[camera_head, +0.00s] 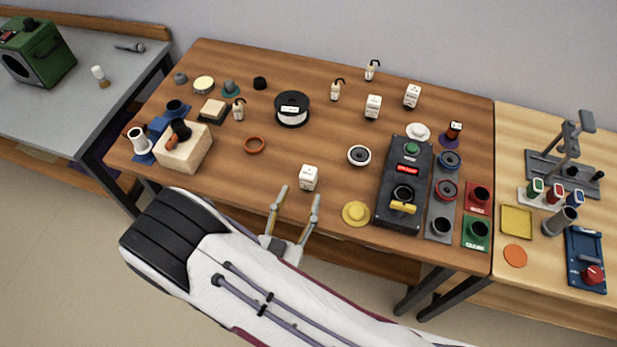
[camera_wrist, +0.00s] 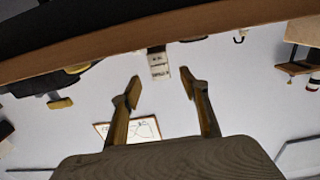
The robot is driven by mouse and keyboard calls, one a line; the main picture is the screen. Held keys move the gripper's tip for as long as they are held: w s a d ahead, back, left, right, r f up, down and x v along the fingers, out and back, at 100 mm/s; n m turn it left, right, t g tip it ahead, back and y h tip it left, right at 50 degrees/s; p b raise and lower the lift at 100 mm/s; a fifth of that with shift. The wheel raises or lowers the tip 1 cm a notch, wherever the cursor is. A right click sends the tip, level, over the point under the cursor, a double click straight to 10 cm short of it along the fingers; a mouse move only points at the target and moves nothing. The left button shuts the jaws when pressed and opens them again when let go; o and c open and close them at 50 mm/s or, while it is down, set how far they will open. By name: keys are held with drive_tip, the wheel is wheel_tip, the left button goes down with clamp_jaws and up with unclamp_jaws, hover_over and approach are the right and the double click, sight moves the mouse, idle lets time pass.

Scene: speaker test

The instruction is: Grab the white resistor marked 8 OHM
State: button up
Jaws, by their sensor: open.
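A small white block (camera_head: 309,178) with dark markings stands near the front edge of the brown table; the print is too small to read as 8 OHM. Two similar white blocks stand further back, one at centre (camera_head: 373,107) and one to its right (camera_head: 411,96). My gripper (camera_head: 300,194) is open and empty, its fingertips just short of the front block in the picture. In the wrist view, a white block with dark print (camera_wrist: 159,65) shows beyond and between my open fingertips (camera_wrist: 159,85); its lettering is not legible.
A yellow disc (camera_head: 356,214) and a black tester box (camera_head: 405,185) lie right of the front block.

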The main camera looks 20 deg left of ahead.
sight(306, 182)
drive_tip(key=shift+w, duration=0.1)
drive_tip(key=shift+w, duration=1.25)
drive_tip(key=shift+w, duration=2.6)
drive_tip(key=c, duration=1.2)
